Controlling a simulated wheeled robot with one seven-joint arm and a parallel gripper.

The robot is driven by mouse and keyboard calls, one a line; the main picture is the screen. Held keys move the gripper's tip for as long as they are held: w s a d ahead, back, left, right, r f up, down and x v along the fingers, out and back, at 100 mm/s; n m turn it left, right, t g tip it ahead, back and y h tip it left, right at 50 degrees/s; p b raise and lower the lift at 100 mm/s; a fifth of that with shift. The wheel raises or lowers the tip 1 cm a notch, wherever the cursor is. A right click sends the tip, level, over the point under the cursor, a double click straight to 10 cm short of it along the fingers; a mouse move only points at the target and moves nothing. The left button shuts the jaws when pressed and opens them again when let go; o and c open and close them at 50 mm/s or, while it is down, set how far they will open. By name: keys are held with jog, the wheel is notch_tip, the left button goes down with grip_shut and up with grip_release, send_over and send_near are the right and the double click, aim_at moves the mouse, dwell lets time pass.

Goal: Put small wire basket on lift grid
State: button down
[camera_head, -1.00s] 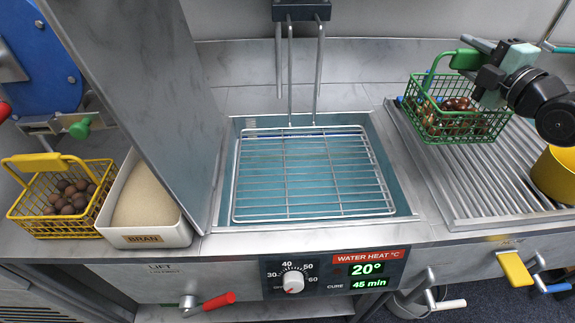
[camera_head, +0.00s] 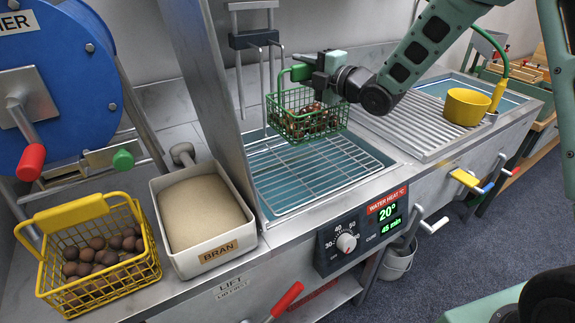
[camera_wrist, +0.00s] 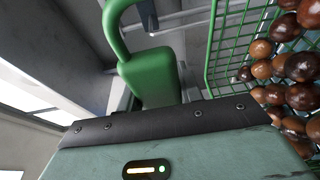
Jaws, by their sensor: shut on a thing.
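The small green wire basket (camera_head: 290,128) holds several brown chestnuts (camera_head: 312,122). My gripper (camera_head: 308,68) is shut on its green handle and holds it above the back part of the lift grid (camera_head: 310,175). The basket looks upright; I cannot tell how high it hangs over the grid. In the wrist view the green handle (camera_wrist: 150,75) stands at the jaws and the basket's mesh (camera_wrist: 222,50) with chestnuts (camera_wrist: 300,68) is at right. The lift grid is a bare wire rack over the blue water basin (camera_head: 258,160). The basket hides its back part.
A yellow wire basket (camera_head: 148,262) with chestnuts stands at left beside the white bran box (camera_head: 240,236). A steel panel (camera_head: 205,75) rises left of the basin. Lift rods (camera_head: 277,95) stand behind the grid. A ribbed drainboard (camera_head: 430,125) with a yellow pot (camera_head: 466,108) lies at right.

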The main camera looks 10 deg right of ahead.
aim_at(301, 89)
jog(key=f, duration=0.5)
jog(key=shift+a+p, duration=0.2)
jog(key=shift+p, duration=0.1)
jog(key=shift+f+p, duration=0.3)
jog(key=shift+f, duration=2.3)
jog(key=c, duration=0.9)
grip_release()
